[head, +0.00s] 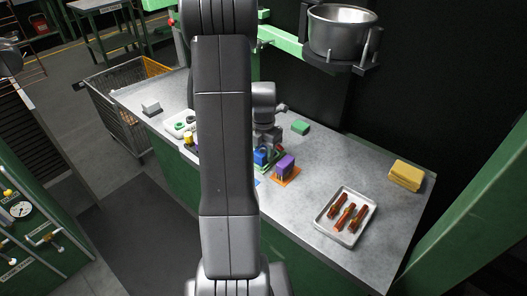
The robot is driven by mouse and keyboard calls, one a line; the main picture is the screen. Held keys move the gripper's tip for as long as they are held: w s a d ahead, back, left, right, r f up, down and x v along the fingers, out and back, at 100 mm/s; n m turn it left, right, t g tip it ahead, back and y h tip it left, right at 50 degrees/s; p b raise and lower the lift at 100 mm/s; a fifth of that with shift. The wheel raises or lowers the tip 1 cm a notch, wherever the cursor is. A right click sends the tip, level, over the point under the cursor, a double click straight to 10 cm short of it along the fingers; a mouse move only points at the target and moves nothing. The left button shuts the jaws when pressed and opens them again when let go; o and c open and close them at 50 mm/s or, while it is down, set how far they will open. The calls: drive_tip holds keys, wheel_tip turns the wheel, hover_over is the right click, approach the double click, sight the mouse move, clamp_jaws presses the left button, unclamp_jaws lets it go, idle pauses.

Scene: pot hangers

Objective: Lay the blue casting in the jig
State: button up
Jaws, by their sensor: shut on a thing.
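The blue casting (261,156) shows just right of my arm, low over the bench. My gripper (264,147) points down at it from above and is shut on it. Green edges of what looks like the jig (270,164) show just below and beside the casting. My arm hides the left part of this area. I cannot tell whether the casting touches the jig or is held a little above it.
A pot (341,32) hangs in a holder above.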

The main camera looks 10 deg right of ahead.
drive_tip(key=shift+s+f, duration=0.15)
drive_tip(key=shift+f, duration=0.15)
drive_tip(key=o, duration=1)
drive_tip(key=shift+c, duration=0.2)
drive_tip(key=o, duration=0.3)
drive_tip(key=shift+a+f, duration=0.15)
drive_tip(key=shift+o, duration=0.2)
wheel_tip(320, 180, up, 15)
drive_tip(key=shift+w+f, duration=0.15)
drive_tip(key=shift+w, duration=0.1)
drive_tip(key=shift+f, duration=0.1)
wheel_tip(320, 180, down, 14)
drive_tip(key=shift+s+f, duration=0.1)
drive_tip(key=shift+r, duration=0.3)
